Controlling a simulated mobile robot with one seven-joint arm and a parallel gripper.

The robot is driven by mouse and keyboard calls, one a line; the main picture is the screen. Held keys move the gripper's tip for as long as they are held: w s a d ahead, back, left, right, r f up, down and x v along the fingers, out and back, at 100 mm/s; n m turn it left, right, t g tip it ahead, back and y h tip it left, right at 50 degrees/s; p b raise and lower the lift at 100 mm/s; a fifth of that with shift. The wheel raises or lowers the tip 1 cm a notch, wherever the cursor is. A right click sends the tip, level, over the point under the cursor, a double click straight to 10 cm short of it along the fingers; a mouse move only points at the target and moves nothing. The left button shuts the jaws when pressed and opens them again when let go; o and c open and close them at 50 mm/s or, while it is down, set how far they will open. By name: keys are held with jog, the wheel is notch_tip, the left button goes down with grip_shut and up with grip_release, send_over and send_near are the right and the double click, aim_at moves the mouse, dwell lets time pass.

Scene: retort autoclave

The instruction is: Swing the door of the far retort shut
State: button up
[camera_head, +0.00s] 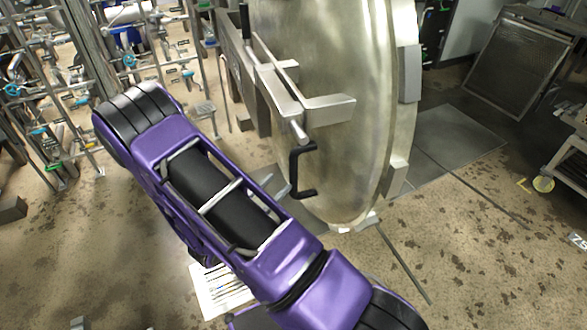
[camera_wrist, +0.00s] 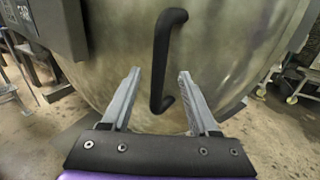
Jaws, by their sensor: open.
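The retort door (camera_head: 340,60) is a large round metal disc that stands upright and swung out over the floor in the head view. A black bar handle (camera_head: 295,172) sticks out low on its face, below a metal bracket. In the wrist view the door (camera_wrist: 110,60) fills most of the picture, and the handle (camera_wrist: 163,60) runs down in front of my gripper (camera_wrist: 157,75). The two fingers are open, one on each side of the handle's lower part in the picture. I cannot tell whether they touch it.
Pipes and valves (camera_head: 130,60) stand at the upper left. A mesh panel (camera_head: 517,65) leans at the upper right, near a wheeled cart (camera_head: 570,160). A sheet of paper (camera_head: 218,290) lies on the floor. The stained floor right of the door is mostly clear.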

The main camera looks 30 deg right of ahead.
aim_at(291, 171)
jog(key=x, duration=0.8)
jog(key=shift+d+r, duration=0.1)
jog(key=shift+d, duration=0.05)
grip_shut()
dwell(1.1)
